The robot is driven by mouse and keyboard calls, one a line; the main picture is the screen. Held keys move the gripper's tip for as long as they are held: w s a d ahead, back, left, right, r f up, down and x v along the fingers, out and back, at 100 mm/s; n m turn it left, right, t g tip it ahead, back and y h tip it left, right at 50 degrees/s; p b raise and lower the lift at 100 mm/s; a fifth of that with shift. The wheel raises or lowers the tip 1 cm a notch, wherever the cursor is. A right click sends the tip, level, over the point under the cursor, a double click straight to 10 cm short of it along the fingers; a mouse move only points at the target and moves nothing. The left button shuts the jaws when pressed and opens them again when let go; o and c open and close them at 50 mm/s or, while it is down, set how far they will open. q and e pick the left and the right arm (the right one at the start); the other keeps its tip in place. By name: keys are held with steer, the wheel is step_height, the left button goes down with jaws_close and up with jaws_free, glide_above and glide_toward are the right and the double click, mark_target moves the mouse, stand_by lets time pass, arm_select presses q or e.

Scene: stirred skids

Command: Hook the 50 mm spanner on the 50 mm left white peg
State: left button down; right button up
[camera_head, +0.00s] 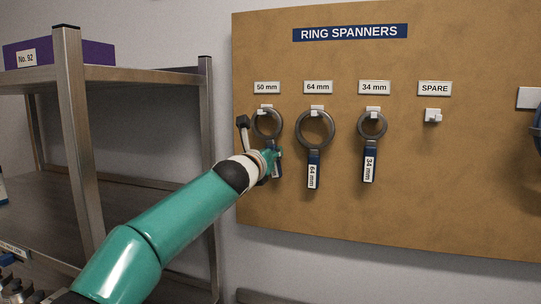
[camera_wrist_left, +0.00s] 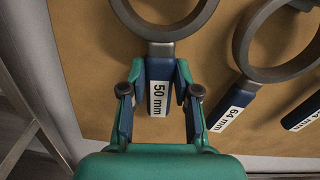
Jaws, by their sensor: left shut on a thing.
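The 50 mm spanner has a dark grey ring (camera_head: 267,124) and a blue handle with a white "50 mm" label, which shows in the left wrist view (camera_wrist_left: 160,95). Its ring is at the white peg (camera_head: 266,108) under the "50 mm" sign (camera_head: 267,88), and the peg shows at the top of the ring. I cannot tell for sure whether the ring rests on the peg. My left gripper (camera_wrist_left: 160,92) is shut on the spanner's handle, a finger on each side; in the head view my arm partly hides the handle. My right gripper is not in view.
The 64 mm spanner (camera_head: 314,130) hangs close on the right, with the 34 mm spanner (camera_head: 372,125) beyond it. The spare peg (camera_head: 433,116) is empty. A metal shelf (camera_head: 80,140) with a purple box (camera_head: 90,52) stands left of the board (camera_head: 450,190).

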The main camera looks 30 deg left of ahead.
arm_select(q)
steer(key=shift+f, duration=0.25)
steer(key=c, duration=0.8)
jaws_free()
steer(key=shift+w, duration=0.1)
steer(key=shift+o, duration=0.2)
steer(key=shift+r, duration=0.1)
steer(key=v, duration=1.2)
